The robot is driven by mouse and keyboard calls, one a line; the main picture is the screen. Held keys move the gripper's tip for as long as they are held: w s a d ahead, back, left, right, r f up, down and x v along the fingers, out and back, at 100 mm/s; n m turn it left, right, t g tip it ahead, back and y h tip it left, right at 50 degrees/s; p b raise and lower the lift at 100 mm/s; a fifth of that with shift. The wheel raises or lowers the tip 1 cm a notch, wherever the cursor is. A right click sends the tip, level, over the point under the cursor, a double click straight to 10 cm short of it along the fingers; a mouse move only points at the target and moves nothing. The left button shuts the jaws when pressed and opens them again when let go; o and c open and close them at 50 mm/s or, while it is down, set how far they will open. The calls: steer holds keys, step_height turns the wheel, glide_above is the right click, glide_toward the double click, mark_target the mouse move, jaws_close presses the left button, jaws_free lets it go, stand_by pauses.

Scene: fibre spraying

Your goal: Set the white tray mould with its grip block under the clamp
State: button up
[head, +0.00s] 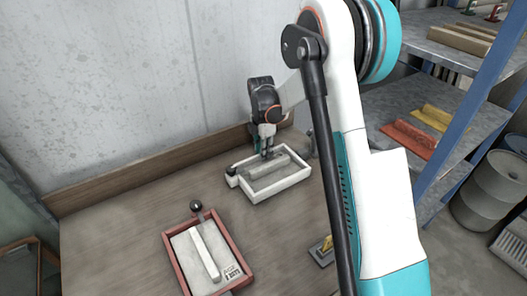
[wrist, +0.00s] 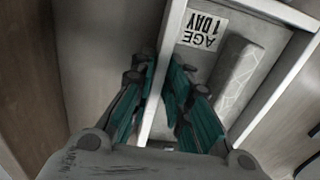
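The white tray mould (head: 250,195) sits on the table near the back wall, with a grey bar (head: 266,170) lying inside. A small white block (head: 232,181) projects at its left end, beside a dark knob. My gripper (head: 267,152) is at the tray's back wall. In the wrist view my gripper's fingers (wrist: 164,68) lean inward on either side of the white tray wall (wrist: 169,40). They look closed on it, one finger inside and one outside. A label (wrist: 202,28) reading "AGE 1 DAY" shows inside the tray. I cannot make out the clamp clearly.
A red-framed tray (head: 240,258) with a pale bar and a black ball-ended handle (head: 196,206) stands at the front of the table. A small yellow and dark tool (head: 321,249) lies to its right. Shelves (head: 440,110) and a grey drum (head: 492,188) are at right. The table's left part is clear.

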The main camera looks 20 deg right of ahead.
steer(key=shift+o, duration=0.4)
steer(key=shift+w+f, duration=0.15)
steer(key=shift+f, duration=0.15)
steer(key=shift+r, duration=0.15)
steer(key=shift+w+r, duration=0.1)
steer(key=shift+r, duration=0.15)
step_height(320, 180, up, 23)
steer(key=w, duration=0.1)
steer(key=s+a+r+m+t, duration=0.2)
steer(key=s+m, duration=0.3)
steer(key=s, duration=0.4)
steer(key=s+a+r+m+t, duration=0.25)
steer(key=s+m, duration=0.25)
steer(key=s, duration=0.3)
steer(key=s+a+f+m+t, duration=0.1)
steer(key=s+f+m, duration=0.2)
steer(key=s+m, duration=0.2)
steer(key=s+a+f+m+t, duration=0.1)
steer(key=s+f+m, duration=0.3)
steer(key=s, duration=0.6)
steer(key=shift+a+f+m+t, duration=0.2)
steer(key=shift+f+m+t, duration=0.1)
steer(key=shift+m+t, duration=0.35)
